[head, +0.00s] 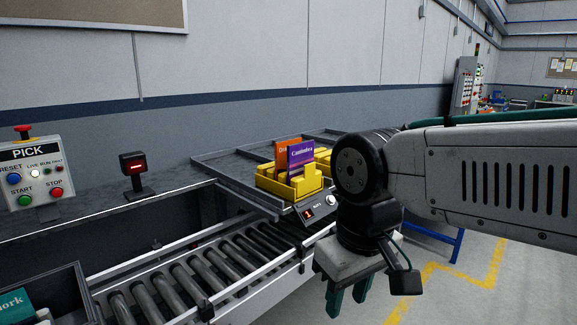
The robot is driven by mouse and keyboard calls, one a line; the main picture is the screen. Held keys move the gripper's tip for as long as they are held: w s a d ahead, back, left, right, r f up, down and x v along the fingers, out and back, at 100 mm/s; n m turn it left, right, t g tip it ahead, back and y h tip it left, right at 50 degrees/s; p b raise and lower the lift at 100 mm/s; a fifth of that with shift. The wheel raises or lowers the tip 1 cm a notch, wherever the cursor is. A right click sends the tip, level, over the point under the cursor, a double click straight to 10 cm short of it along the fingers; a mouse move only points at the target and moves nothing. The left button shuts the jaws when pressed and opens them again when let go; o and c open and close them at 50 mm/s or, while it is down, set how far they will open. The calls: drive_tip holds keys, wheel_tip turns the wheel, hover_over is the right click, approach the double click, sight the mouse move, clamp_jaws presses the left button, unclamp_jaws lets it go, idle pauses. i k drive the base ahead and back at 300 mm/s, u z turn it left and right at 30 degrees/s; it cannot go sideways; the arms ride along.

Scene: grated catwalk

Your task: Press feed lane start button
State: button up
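A white control panel headed PICK (34,171) stands at the left edge. It bears a green START button (25,200), a red STOP button (56,192), a blue RESET button (14,179), several small lamps and a red mushroom knob (23,130) on top. A smaller dark panel (316,210) with an orange-lit digit and a pale round button (331,200) sits below the yellow bin. I cannot read a "feed lane" label on either. My gripper (348,301) points down at the lower right, well apart from the PICK panel. Its two dark green fingers are apart, with nothing seen between them.
A roller conveyor (205,265) crosses the lower middle. A yellow bin (288,184) holds orange and purple boxes on a grey rack. A small red display (134,168) stands on the ledge. A dark tote (62,285) with a teal item is at the lower left.

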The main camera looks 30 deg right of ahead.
sight(24, 200)
drive_tip(key=z, duration=0.8)
drive_tip(key=i, duration=0.35)
drive_tip(key=u, duration=1.65)
